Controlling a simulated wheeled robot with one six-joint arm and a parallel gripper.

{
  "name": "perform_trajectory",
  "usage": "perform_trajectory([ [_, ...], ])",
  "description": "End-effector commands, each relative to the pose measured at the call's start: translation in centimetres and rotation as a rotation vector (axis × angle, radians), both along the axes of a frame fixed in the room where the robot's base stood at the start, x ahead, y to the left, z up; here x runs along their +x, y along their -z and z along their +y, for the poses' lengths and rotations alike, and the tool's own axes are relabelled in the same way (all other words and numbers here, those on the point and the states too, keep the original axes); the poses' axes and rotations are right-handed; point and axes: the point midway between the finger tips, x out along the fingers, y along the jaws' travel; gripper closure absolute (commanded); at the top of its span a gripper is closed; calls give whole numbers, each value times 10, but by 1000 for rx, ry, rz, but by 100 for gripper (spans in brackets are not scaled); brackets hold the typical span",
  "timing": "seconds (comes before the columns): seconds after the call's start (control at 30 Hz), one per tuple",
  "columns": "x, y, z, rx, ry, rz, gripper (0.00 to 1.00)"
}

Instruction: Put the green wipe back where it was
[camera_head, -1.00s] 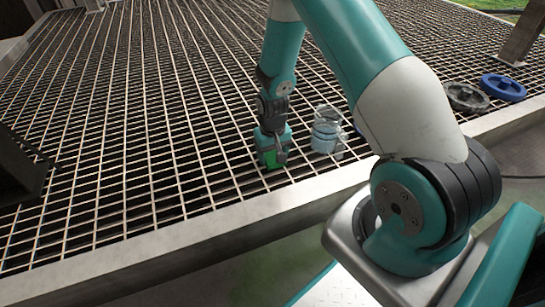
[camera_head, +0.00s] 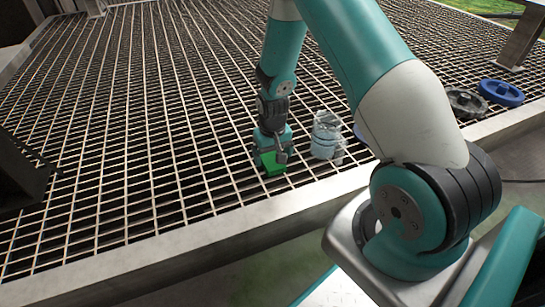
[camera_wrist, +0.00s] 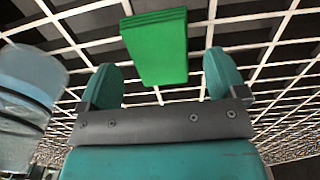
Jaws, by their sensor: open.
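The green wipe (camera_head: 270,163) is a flat folded rectangle on the metal grating. It also shows in the wrist view (camera_wrist: 157,47), beyond and between my fingers and apart from both. My gripper (camera_head: 271,156) is open and empty, just behind the wipe in the head view. In the wrist view my gripper (camera_wrist: 164,80) shows its two teal fingertips spread wide. The head view does not show clearly how high the fingertips are above the grating.
A clear jar (camera_head: 325,137) stands close to the right of my gripper. A blue ring (camera_head: 501,92) and a dark ring (camera_head: 466,102) lie farther right. The grating (camera_head: 130,130) is bare to the left, with a metal rim (camera_head: 150,248) at the front.

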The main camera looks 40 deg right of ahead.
Motion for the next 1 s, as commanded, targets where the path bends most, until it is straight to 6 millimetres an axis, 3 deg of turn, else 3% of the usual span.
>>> perform_trajectory([
  [0.03,1,-19,0,-1,0,-3,10],
  [0.2,0,-57,0,0,0,-1,10],
  [0.33,0,-80,0,-1,0,-2,10],
  [0.57,0,-104,5,6,-10,-4,10],
  [0.67,0,-130,26,32,-58,-25,10],
  [0.77,-9,-176,66,84,-158,-57,10],
  [0.87,-36,-229,115,152,-299,-88,10],
  [1.0,-95,-291,173,240,-518,-122,10],
])
